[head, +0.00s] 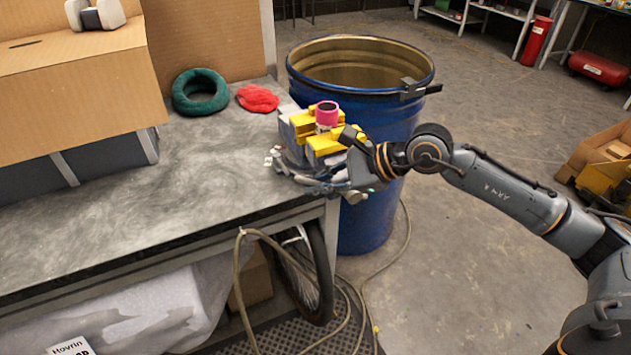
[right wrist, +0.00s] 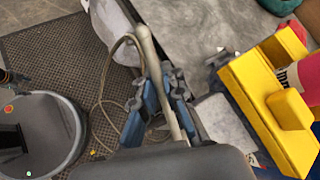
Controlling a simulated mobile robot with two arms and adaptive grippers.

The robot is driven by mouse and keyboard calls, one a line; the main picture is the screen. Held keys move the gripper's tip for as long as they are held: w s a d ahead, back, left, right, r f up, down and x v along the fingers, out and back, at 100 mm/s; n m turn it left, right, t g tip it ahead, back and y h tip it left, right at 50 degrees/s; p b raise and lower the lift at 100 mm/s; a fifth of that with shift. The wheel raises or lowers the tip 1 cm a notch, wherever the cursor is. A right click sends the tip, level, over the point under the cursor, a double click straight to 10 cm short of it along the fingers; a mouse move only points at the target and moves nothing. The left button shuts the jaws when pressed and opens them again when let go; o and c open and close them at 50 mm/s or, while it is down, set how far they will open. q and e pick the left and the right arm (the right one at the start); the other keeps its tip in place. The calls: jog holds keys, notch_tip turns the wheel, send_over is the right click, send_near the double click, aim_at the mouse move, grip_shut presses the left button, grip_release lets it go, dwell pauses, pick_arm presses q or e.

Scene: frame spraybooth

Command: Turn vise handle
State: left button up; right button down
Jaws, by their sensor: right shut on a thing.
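The vise (head: 296,130), grey with yellow jaw blocks (head: 328,143), is at the right corner of the workbench. A pink cylinder (head: 326,114) stands upright between the yellow blocks, which also show in the right wrist view (right wrist: 262,95). The vise handle (right wrist: 146,42) is a pale metal rod with a rounded end. My right gripper (head: 352,180) is at the front right of the vise, low beside it. In the right wrist view its blue-padded fingers (right wrist: 160,88) are shut around the handle rod. My left gripper is not in view.
A blue barrel (head: 375,215) stands close behind and right of the vise. A green ring (head: 200,92) and red cloth (head: 258,98) lie on the workbench (head: 190,170). A cardboard box (head: 80,90) stands at left. A hose (head: 345,300) trails below the bench corner.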

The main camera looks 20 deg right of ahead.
jog(key=shift+s+a+f, duration=0.15)
jog(key=shift+s+f, duration=0.15)
jog(key=shift+f, duration=0.1)
jog(key=c, duration=1.6)
grip_release()
jog(key=shift+o, duration=0.9)
jog(key=shift+s+r, duration=0.15)
jog(key=v, duration=1.2)
jog(key=shift+d, duration=0.2)
jog(key=shift+r, duration=0.15)
